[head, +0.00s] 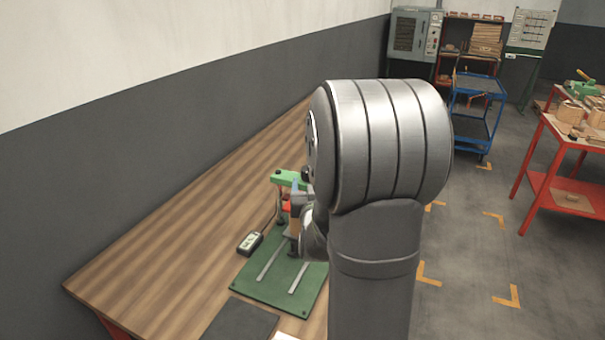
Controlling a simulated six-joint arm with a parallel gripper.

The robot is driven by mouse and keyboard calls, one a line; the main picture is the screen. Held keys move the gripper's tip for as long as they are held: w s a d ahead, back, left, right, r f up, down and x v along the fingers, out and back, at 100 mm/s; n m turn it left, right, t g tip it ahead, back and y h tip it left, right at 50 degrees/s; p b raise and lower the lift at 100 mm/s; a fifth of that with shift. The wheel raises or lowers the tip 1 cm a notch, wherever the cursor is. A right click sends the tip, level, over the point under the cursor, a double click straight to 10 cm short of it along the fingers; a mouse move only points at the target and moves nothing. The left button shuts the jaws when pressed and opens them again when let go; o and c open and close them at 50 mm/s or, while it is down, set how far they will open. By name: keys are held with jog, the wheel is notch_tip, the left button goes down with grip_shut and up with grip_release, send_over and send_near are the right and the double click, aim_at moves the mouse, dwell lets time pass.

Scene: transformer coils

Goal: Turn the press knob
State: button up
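A small press stands on the wooden bench, with a green head (286,179) and a green base plate (262,285) that carries two pale rails. Red, blue and tan parts show beneath the head, too small to tell apart. My large grey arm covers the right side of the press. I cannot make out the press knob for certain; it may be behind my arm. A grey end part of my arm reaches in close beside the press, above the base plate. I cannot make out my gripper's fingers or whether they touch anything.
A small black control box (250,243) with a cable sits left of the base plate. A dark mat (240,321) lies in front. The bench (170,260) is clear to the left, along the wall. A blue cart (478,90) and a red table (570,190) stand away to the right.

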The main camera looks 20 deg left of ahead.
jog(key=s+d+f+n+g+y, duration=0.2)
jog(key=s+d+y, duration=0.1)
jog(key=d, duration=0.2)
jog(key=x, duration=1.7)
jog(key=shift+w+a+r, duration=0.1)
jog(key=shift+a+r, duration=0.15)
jog(key=shift+r, duration=0.05)
jog(key=shift+c, duration=0.2)
jog(key=c, duration=0.9)
